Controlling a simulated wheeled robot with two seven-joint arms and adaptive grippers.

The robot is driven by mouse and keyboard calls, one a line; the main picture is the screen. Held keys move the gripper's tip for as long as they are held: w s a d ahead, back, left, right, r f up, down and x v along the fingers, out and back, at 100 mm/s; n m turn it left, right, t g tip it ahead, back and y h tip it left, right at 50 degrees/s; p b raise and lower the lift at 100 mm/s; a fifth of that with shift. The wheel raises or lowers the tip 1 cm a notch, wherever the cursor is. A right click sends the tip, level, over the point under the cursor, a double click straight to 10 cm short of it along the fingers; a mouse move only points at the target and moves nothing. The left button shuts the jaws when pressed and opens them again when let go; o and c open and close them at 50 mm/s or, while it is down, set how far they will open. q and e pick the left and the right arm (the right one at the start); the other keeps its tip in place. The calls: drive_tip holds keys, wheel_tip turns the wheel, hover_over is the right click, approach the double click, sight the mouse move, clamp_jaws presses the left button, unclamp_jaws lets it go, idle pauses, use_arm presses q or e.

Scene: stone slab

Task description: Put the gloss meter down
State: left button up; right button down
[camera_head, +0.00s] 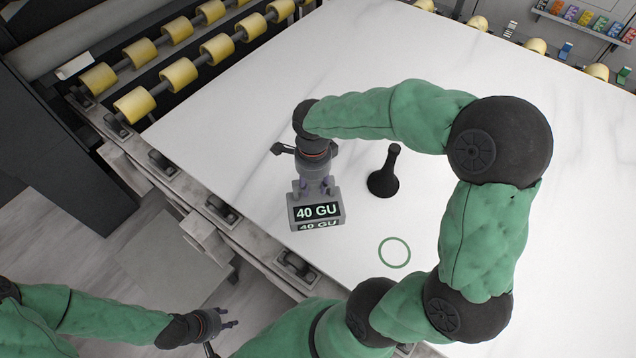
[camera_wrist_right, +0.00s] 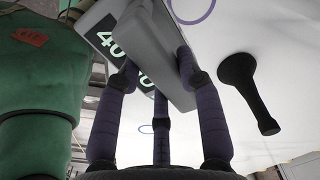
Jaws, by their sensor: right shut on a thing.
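The gloss meter (camera_head: 316,214) is a small grey box with a dark display reading "40 GU" in the head view. My right gripper (camera_head: 314,188) comes down from above and is shut on its top. The meter is over the white stone slab (camera_head: 400,60); I cannot tell whether its base touches the slab. In the right wrist view the meter (camera_wrist_right: 150,45) sits between the fingers of my right gripper (camera_wrist_right: 155,75). My left gripper (camera_head: 228,322) is low at the left, off the slab, with its fingers apart and empty.
A black flared object with a narrow neck (camera_head: 384,172) stands on the slab right of the meter. A green ring (camera_head: 394,252) is marked on the slab nearer to me. Yellow rollers (camera_head: 176,75) line the far left. The slab's far middle is clear.

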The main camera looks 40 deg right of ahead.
drive_tip(key=w+d+f+b, duration=0.2)
drive_tip(key=w+d+f, duration=0.4)
drive_tip(key=f, duration=0.4)
drive_tip(key=shift+f, duration=0.3)
drive_tip(key=shift+w, duration=0.1)
drive_tip(key=shift+f+b, duration=0.15)
drive_tip(key=shift+b, duration=0.25)
drive_tip(key=c, duration=0.8)
unclamp_jaws()
